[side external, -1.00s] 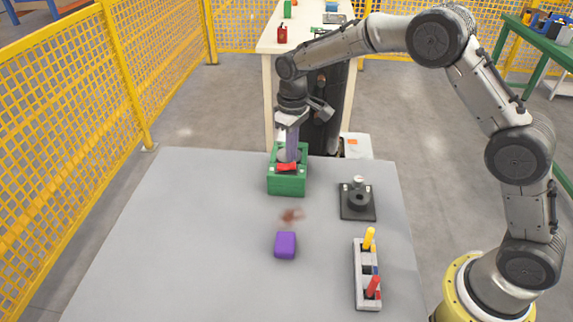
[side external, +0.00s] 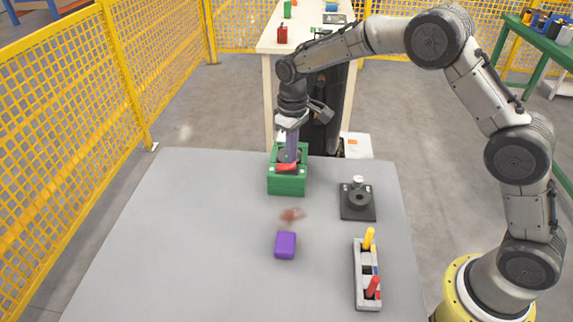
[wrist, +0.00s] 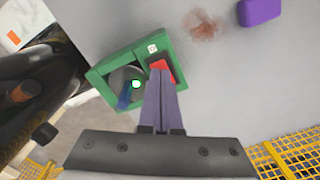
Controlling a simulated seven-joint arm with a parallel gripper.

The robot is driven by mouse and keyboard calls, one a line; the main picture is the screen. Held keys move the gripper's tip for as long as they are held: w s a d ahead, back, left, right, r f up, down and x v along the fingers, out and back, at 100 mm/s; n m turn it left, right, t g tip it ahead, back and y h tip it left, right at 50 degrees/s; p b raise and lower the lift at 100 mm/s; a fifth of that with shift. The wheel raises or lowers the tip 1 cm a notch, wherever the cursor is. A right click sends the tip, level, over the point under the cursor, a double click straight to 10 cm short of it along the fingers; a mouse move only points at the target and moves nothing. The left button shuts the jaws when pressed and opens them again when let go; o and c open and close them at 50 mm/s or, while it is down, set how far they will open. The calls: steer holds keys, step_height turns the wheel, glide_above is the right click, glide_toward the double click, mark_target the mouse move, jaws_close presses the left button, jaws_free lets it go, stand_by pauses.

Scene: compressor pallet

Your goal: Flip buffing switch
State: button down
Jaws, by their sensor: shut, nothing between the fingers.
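The green box (side external: 287,185) stands at the far edge of the grey table. A red rocker switch (side external: 287,168) is on its top; in the wrist view the switch (wrist: 160,65) shows just beyond my fingertips. A round dark part with a small bright, green-edged spot (wrist: 135,84) lies beside the switch inside the green frame (wrist: 101,78). My gripper (side external: 289,158) points down over the box, fingers together and empty. In the wrist view my gripper's tips (wrist: 161,75) overlap the near end of the switch; I cannot tell whether they touch it.
A purple block (side external: 285,245) lies in front of the box, near a brown smudge (side external: 291,215). A black fixture (side external: 358,200) with a round knob sits to the right. A grey rack (side external: 361,290) with yellow and red handles stands at the front right. The table's left side is clear.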

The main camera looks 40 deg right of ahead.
steer(key=shift+f, duration=0.75)
stand_by(0.3)
steer(key=shift+r, duration=3.55)
